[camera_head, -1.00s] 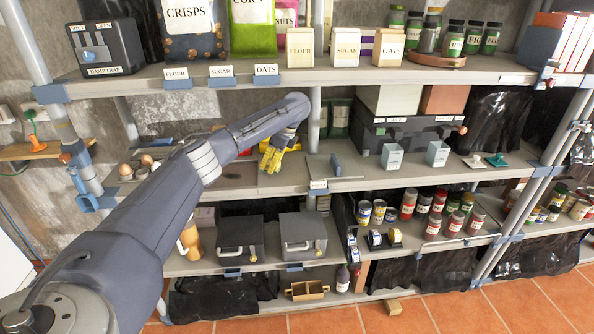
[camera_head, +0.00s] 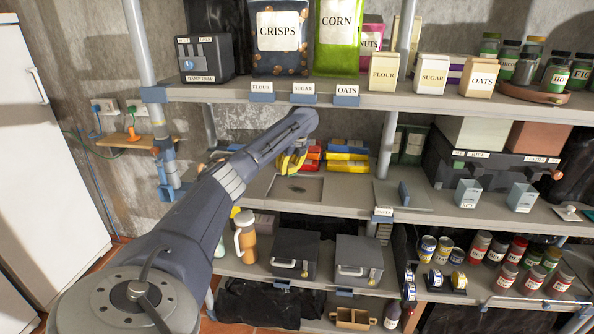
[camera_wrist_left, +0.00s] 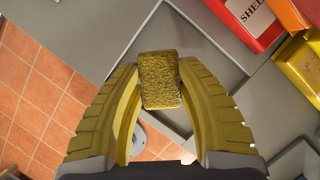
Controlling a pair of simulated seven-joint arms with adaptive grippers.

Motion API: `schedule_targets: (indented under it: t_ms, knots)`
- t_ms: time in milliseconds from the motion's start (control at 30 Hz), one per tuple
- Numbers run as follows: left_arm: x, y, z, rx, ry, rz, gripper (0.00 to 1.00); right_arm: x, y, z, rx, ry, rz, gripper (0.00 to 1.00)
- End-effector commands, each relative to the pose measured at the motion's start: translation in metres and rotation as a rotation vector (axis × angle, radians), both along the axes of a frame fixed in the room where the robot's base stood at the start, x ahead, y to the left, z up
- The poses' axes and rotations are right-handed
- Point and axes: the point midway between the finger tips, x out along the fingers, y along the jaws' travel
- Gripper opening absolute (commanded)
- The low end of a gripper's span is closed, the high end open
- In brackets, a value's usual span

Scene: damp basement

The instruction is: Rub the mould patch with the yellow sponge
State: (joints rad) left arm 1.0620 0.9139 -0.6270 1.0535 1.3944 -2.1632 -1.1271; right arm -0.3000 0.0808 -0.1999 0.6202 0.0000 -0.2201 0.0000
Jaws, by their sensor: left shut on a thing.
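The yellow sponge (camera_wrist_left: 160,82) is a rough, textured block. My left gripper (camera_wrist_left: 160,95) has yellow fingers and is shut on it. In the head view the left gripper (camera_head: 292,163) is over the middle shelf, partly behind my arm link, and I cannot make out the sponge there. A dark smudge (camera_head: 297,190), which looks like the mould patch, lies on a flat grey panel (camera_head: 313,182) of that shelf, below the gripper. I cannot tell whether the sponge touches anything. My right gripper is not in view.
Red boxes (camera_head: 312,155) and yellow boxes (camera_head: 347,166) stand behind the gripper; they show close by at upper right in the wrist view. The upper shelf (camera_head: 215,92) with bags and boxes runs above my arm. Two dark boxes (camera_head: 297,253) stand below.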

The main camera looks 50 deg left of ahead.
Motion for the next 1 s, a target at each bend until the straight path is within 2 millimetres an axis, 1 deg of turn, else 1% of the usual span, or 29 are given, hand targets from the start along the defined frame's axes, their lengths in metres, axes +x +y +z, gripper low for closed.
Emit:
schedule_targets:
  t_ms: [100,267,367,800,1000]
  knots:
    - [-0.002,0.006,0.001,0.0,-0.001,-0.014,0.09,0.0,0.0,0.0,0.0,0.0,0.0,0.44]
    - [-0.003,0.008,-0.002,0.0,0.0,-0.025,0.09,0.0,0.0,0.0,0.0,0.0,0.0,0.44]
    - [-0.003,0.008,-0.007,-0.001,0.001,-0.025,0.09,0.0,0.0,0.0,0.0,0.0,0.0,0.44]
    - [-0.004,0.008,-0.044,0.0,0.001,-0.023,0.09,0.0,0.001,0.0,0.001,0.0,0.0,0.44]
    - [-0.003,0.008,-0.053,-0.001,0.0,-0.024,0.09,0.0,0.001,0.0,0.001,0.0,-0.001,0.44]
